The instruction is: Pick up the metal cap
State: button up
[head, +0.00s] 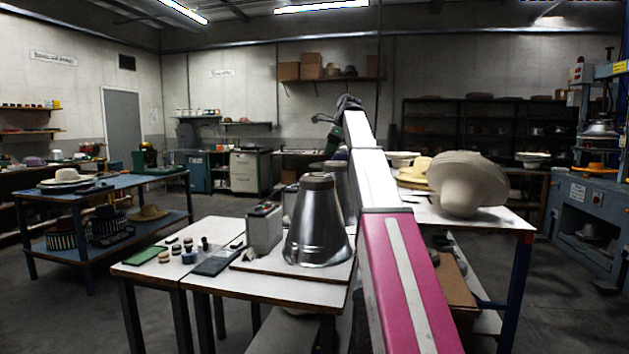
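A large shiny metal cone (318,225) with a brownish flat top stands on a white board on the near white table. Several small round pieces (189,257), some dark and some tan, stand on the left part of the table. I cannot tell for sure which of these is the metal cap. My arm stretches forward from the lower right, past the cone's right side. My gripper (347,103) is at the arm's far end, small and dark, above and behind the cone. Its fingers are too small to read, and I see nothing clearly held.
A grey metal box (264,229) stands left of the cone. A green pad (144,256) and a dark flat slab (217,262) lie on the table's left part. A pale wide-brimmed hat (464,184) sits to the right of my arm. A blue table (100,187) with hats is at left; floor between is clear.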

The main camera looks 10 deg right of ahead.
aim_at(317, 181)
jog(key=shift+w+r, duration=0.3)
jog(key=shift+w, duration=0.05)
jog(key=shift+w+a+f, duration=0.1)
jog(key=shift+w+f, duration=0.05)
jog(key=x, duration=0.5)
jog(key=shift+f, duration=0.1)
jog(key=shift+a+x, duration=0.1)
jog(key=shift+x, duration=1.2)
jog(key=shift+a+x, duration=0.15)
jog(key=shift+x, duration=1.15)
grip_shut()
